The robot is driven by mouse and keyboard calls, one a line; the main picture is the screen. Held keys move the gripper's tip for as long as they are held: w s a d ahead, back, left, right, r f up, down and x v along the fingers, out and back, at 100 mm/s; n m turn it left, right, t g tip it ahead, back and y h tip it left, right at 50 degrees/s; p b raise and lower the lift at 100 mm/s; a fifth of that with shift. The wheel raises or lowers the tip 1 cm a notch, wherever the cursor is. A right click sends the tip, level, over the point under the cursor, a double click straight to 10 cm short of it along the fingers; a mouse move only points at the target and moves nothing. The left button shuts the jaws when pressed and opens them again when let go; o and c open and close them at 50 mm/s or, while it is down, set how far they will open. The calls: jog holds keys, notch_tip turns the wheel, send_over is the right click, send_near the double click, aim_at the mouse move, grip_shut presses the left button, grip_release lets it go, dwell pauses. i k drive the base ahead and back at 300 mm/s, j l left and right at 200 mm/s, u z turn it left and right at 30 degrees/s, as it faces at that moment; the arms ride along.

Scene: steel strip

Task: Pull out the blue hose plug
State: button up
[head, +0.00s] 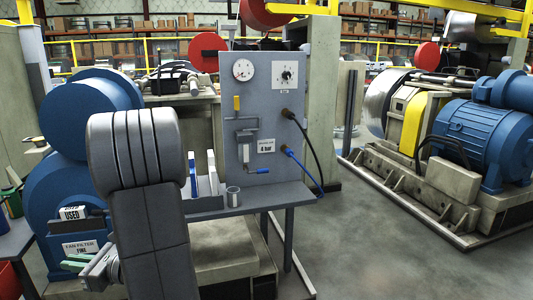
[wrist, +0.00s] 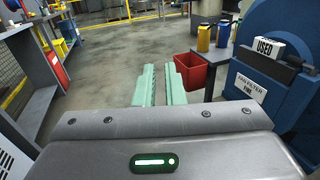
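The blue hose plug (head: 288,151) sits in the lower right fitting of the grey upright panel (head: 240,90) in the head view. Its blue hose (head: 308,173) hangs down to the right past the shelf edge. My gripper (wrist: 160,72) shows two green fingers in the wrist view, apart with floor visible between them, holding nothing. In the head view my gripper (head: 72,263) is low at the left, partly hidden, well away from the panel and the plug. The wrist view does not show the plug.
A black hose plug (head: 288,113) sits above the blue one. The panel also carries a gauge (head: 243,69), a dial (head: 285,74) and a blue-handled valve (head: 258,171). A cup (head: 233,196) stands on the shelf. A red bin (wrist: 192,72) and blue machine (wrist: 290,100) are near my gripper.

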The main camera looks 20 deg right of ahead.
aim_at(286, 151)
jog(key=i+z, duration=0.1)
jog(key=z, duration=0.95)
jog(key=i+j+z, duration=0.25)
jog(key=i+z, duration=0.2)
jog(key=i+j+z, duration=0.65)
jog(key=j+z, duration=0.2)
jog(key=i+j, duration=0.2)
jog(key=j, duration=0.2)
